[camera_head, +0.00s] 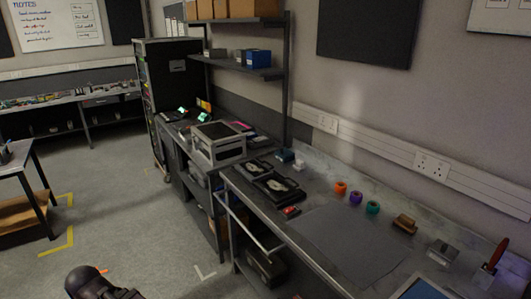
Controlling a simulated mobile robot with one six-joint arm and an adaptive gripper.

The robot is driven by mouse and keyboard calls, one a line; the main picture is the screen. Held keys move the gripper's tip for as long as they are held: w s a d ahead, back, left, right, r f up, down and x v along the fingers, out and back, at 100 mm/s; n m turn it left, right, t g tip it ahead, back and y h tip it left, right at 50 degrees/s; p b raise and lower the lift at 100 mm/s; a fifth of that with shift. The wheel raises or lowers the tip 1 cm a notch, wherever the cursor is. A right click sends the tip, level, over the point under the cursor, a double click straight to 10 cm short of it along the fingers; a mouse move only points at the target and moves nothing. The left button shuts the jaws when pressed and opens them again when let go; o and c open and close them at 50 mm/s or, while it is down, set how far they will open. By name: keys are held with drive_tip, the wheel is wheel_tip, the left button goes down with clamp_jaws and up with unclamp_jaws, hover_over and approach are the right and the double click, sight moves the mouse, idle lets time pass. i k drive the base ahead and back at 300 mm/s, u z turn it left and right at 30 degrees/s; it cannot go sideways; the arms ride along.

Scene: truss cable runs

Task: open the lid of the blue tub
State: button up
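No blue tub with a lid can be picked out for certain. A small blue item (284,155) sits at the back of the long bench, beside a small pale object. A larger blue box (256,59) stands on the lower wall shelf. A dark panel with a blue face (424,290) is cut off by the bottom edge at the right. Whether any of these has a lid, open or shut, cannot be told. A dark rounded part of my arm shows at the bottom left, apart from the bench. My gripper's fingertips are not seen.
The long bench has a bare grey mat (345,240). Orange, purple and teal rolls (356,197) stand behind it, with a brown block (405,223) to their right. Black trays (277,187) lie at the left. A rail (250,225) runs along the front.

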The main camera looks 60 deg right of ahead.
sight(284, 153)
drive_tip(key=u, duration=0.3)
drive_tip(key=i, duration=1.35)
drive_tip(key=z, duration=5.5)
drive_tip(key=i, duration=0.1)
drive_tip(key=u, duration=2.75)
